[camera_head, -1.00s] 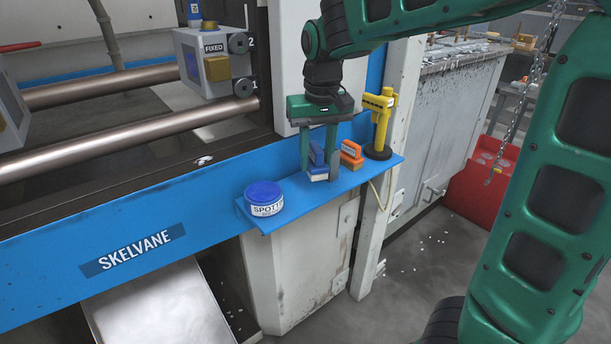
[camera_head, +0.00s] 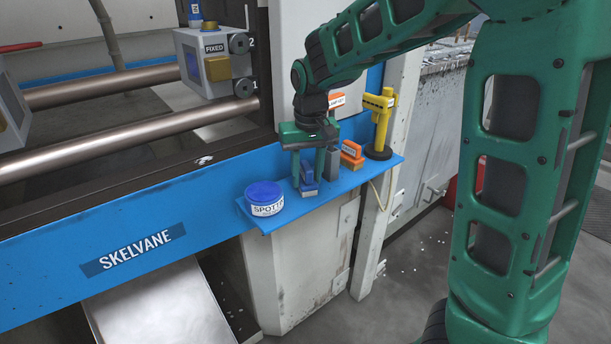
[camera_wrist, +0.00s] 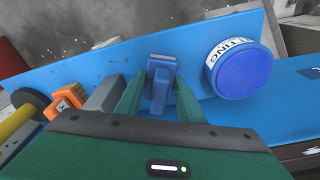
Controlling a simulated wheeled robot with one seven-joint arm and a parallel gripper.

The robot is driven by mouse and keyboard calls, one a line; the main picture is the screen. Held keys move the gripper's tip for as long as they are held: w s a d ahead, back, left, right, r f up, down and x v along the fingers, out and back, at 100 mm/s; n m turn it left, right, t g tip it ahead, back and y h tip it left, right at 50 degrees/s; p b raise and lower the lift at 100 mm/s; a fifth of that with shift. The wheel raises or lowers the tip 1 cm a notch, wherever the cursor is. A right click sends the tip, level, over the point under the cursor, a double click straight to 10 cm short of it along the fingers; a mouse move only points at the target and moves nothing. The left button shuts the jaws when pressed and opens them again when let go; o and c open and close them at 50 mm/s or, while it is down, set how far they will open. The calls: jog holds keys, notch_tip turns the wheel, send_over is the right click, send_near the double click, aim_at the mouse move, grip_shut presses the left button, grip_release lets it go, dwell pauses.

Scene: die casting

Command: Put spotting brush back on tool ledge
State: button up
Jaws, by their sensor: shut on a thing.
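The spotting brush, with a blue handle and a pale base, (camera_head: 308,187) is between the two green fingers of my gripper (camera_head: 306,178), at the blue tool ledge (camera_head: 285,220). In the wrist view the brush (camera_wrist: 161,76) is upright between the fingertips of my gripper (camera_wrist: 160,95), which is shut on it. Its base is at the ledge surface (camera_wrist: 205,100); I cannot tell for sure whether it touches. The fingers hide part of the brush in the head view.
A blue-lidded tub marked "SPOTT" (camera_head: 264,199) stands left of the brush. To the right are a grey block (camera_head: 333,163), an orange brush (camera_head: 351,156) and a yellow tool on a dark round base (camera_head: 382,124). The ledge's front edge is close to the brush.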

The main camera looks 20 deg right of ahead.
jog(key=o, duration=1.2)
jog(key=shift+f, duration=0.1)
jog(key=r, duration=0.4)
jog(key=s+r, duration=0.1)
jog(key=r, duration=0.7)
jog(key=shift+s, duration=0.25)
jog(key=s+d+f+m, duration=0.2)
jog(key=s+d+f, duration=0.2)
jog(key=s, duration=0.6)
jog(key=s+d+f+m+g, duration=0.1)
jog(key=s+d+f, duration=0.3)
jog(key=s+d, duration=0.3)
jog(key=s+d+f+m, duration=0.2)
jog(key=s+d+f, duration=0.2)
jog(key=s, duration=0.8)
jog(key=shift+s+d+m, duration=0.15)
jog(key=shift+s+d, duration=0.05)
jog(key=shift+d, duration=0.35)
jog(key=shift+s+d+m, duration=0.15)
jog(key=shift+s+d, duration=0.05)
jog(key=shift+d, duration=0.3)
